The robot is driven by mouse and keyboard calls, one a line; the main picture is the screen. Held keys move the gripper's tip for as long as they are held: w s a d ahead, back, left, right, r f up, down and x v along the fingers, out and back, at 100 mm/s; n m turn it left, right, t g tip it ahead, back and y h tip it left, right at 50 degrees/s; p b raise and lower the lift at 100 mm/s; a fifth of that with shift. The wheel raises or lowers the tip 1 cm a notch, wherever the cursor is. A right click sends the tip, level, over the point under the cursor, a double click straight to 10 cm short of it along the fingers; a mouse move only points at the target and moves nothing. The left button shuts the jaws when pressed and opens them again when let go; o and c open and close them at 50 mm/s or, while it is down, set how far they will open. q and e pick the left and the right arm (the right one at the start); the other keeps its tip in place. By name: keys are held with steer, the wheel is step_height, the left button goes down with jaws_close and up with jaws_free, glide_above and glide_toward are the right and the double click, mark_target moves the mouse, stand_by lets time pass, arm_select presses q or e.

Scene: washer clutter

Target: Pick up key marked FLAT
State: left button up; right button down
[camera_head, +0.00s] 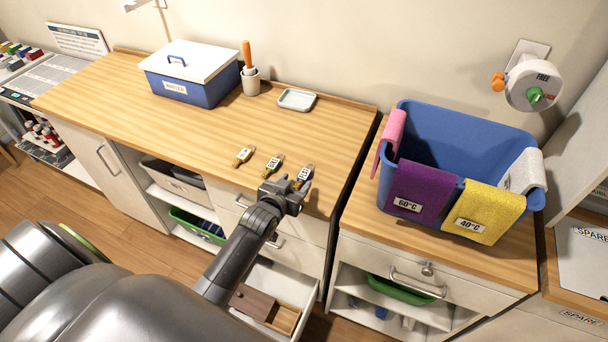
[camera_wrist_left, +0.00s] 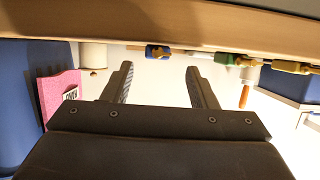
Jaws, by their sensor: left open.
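Three tagged keys lie in a row near the front edge of the wooden counter: a yellow one (camera_head: 243,155), a green one (camera_head: 273,165) and a dark blue one (camera_head: 304,175). Their tags are too small to read, so I cannot tell which says FLAT. My left gripper (camera_head: 291,186) is open and empty, at the counter's front edge close to the blue key. In the left wrist view, the blue key (camera_wrist_left: 158,52) shows between the open fingers (camera_wrist_left: 158,70), beyond their tips. The green key (camera_wrist_left: 228,60) and yellow key (camera_wrist_left: 290,67) are to its right. My right gripper is not seen.
A blue box with a white lid (camera_head: 190,75), a cup with an orange-handled tool (camera_head: 250,80) and a small tray (camera_head: 297,100) stand behind the keys. A blue basket with cloths (camera_head: 455,135) stands right. An open drawer (camera_head: 285,285) is below. The counter around the keys is clear.

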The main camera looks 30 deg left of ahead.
mark_target(304, 173)
arm_select(q)
steer(key=shift+w, duration=0.45)
steer(key=p+x, duration=0.1)
steer(key=x, duration=0.2)
steer(key=shift+d, duration=0.2)
steer(key=shift+w+f, duration=0.25)
steer(key=shift+w, duration=0.2)
steer(key=c, duration=1)
steer(key=shift+c, duration=0.2)
steer(key=shift+r, duration=0.1)
